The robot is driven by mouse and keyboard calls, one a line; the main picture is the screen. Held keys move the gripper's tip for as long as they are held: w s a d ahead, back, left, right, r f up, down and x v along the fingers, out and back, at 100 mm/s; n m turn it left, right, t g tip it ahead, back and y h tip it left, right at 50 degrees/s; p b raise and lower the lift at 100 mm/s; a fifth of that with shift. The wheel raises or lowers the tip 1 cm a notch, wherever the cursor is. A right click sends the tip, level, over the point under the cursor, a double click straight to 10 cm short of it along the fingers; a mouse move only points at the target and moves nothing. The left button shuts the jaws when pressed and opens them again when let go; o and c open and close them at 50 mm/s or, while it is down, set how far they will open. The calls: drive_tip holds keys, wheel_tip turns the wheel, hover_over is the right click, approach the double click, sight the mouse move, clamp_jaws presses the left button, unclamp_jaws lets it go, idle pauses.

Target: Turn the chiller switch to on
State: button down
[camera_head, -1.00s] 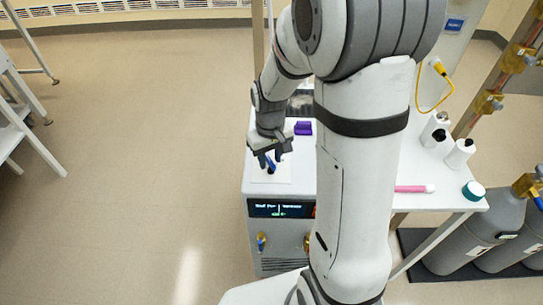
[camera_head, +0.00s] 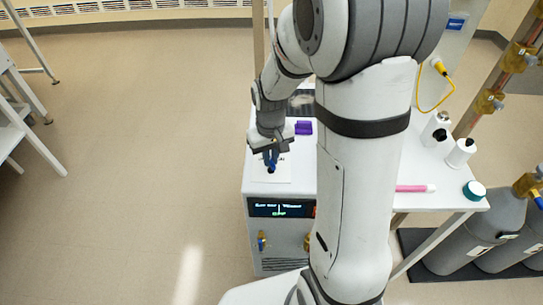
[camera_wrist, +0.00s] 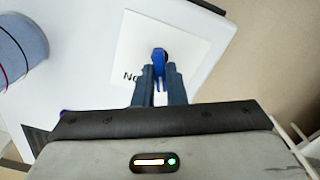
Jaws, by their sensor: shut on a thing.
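The chiller (camera_head: 254,185) is a white cabinet with a lit display (camera_head: 280,208) on its front; the display text is too small to read surely. Its blue switch (camera_head: 271,169) stands on a white plate on the top face. My gripper (camera_head: 271,158) points down over the plate and is shut on the switch. In the wrist view the blue switch handle (camera_wrist: 158,57) shows between the two dark fingertips (camera_wrist: 159,72). Printed letters on the white plate (camera_wrist: 128,50) are partly hidden by a finger.
A purple object (camera_head: 303,128) lies behind the switch. On the white bench to the right are bottles (camera_head: 461,152), a pink tube (camera_head: 415,188) and a teal-capped item (camera_head: 474,190).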

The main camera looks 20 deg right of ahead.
drive_tip(key=shift+m+b, duration=0.4)
drive_tip(key=shift+m, duration=2)
drive_tip(key=c, duration=1.5)
unclamp_jaws()
wheel_tip(320, 180, up, 8)
drive_tip(key=shift+f, duration=0.1)
